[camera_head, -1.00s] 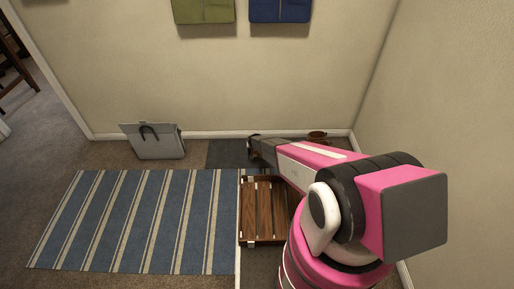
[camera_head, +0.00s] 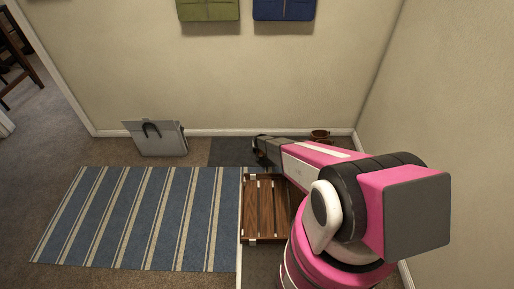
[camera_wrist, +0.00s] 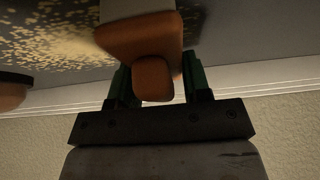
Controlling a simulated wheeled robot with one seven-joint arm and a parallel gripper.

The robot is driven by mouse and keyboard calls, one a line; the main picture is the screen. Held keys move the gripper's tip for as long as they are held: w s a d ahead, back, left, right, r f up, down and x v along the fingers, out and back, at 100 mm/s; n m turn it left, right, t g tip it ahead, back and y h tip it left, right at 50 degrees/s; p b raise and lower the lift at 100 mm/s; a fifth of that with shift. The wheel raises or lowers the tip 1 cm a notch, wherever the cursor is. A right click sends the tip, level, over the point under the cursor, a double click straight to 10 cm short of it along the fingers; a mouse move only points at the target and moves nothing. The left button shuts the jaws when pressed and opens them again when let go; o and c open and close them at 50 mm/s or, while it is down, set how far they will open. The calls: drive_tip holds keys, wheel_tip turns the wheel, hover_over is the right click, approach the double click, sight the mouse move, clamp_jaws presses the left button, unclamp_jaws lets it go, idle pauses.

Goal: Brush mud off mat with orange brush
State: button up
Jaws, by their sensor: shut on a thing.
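The dark grey mat (camera_head: 228,152) lies on the floor against the back wall, partly hidden by my arm. In the wrist view, tan mud specks (camera_wrist: 62,42) are spread over the mat's grey surface (camera_wrist: 225,28). My gripper (camera_wrist: 152,85) is shut on the orange brush (camera_wrist: 140,38), whose handle end sits between the green fingers. The brush's pale upper part reaches the top edge of the wrist view, so its bristles and any contact with the mat are hidden. In the head view my gripper (camera_head: 259,147) is over the mat's right part.
A brown pot-like object (camera_head: 320,135) stands by the wall to the right. A slatted wooden rack (camera_head: 264,210) is in front of the mat. A grey case (camera_head: 157,140) leans left of the mat. A blue striped rug (camera_head: 140,218) covers the left foreground.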

drive_tip(key=shift+d+f, duration=0.1)
drive_tip(key=shift+d, duration=8.2)
drive_tip(key=shift+s, duration=0.95)
drive_tip(key=shift+a, duration=2.05)
drive_tip(key=shift+a, duration=1.9)
drive_tip(key=shift+a, duration=1.85)
drive_tip(key=shift+a, duration=0.1)
drive_tip(key=shift+a+r, duration=0.2)
drive_tip(key=shift+a, duration=3.5)
drive_tip(key=shift+r, duration=0.1)
